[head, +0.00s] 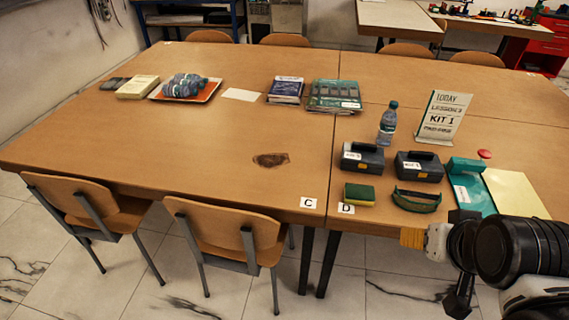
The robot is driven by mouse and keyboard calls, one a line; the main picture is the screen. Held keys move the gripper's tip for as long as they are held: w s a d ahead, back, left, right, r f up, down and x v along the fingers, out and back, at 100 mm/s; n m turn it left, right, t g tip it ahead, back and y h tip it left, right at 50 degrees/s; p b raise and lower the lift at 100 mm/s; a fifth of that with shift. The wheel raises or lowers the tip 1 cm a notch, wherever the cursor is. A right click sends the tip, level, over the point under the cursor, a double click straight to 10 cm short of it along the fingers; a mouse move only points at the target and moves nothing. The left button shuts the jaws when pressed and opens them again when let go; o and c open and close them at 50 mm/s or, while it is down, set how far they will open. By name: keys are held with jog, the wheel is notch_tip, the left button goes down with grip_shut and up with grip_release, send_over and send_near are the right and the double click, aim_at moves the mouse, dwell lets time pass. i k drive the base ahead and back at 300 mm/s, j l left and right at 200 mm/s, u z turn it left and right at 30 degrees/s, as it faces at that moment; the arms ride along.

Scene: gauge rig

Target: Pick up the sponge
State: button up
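The sponge (359,196) is a small block with a dark green top and a yellow side. It lies flat on the near part of the wooden table (215,150), just behind the "D" label. My arm reaches in at the lower right, with dark and white parts and an orange-yellow piece at its left end. My gripper (461,262) seems to be the dark part there, right of and nearer than the sponge and apart from it. Its fingers are not clear enough to tell whether they are open or shut.
Dark goggles (416,201) lie right of the sponge. Two dark "KIT" boxes (363,158) (419,167) stand behind it. A bottle (388,124), sign (443,117) and teal clipboard (470,188) are farther back or right. Chairs (222,227) stand at the front edge.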

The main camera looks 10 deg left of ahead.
aim_at(354, 194)
jog(key=i+l+u, duration=0.25)
jog(key=i+l, duration=0.15)
jog(key=l, duration=0.2)
jog(key=i+l+u, duration=0.1)
jog(key=l, duration=0.2)
jog(key=i+l+u, duration=0.15)
jog(key=l, duration=0.2)
jog(key=i+l+u, duration=0.1)
jog(key=l, duration=0.25)
jog(key=i+l+u, duration=0.15)
jog(key=i+l, duration=0.1)
jog(key=l, duration=0.1)
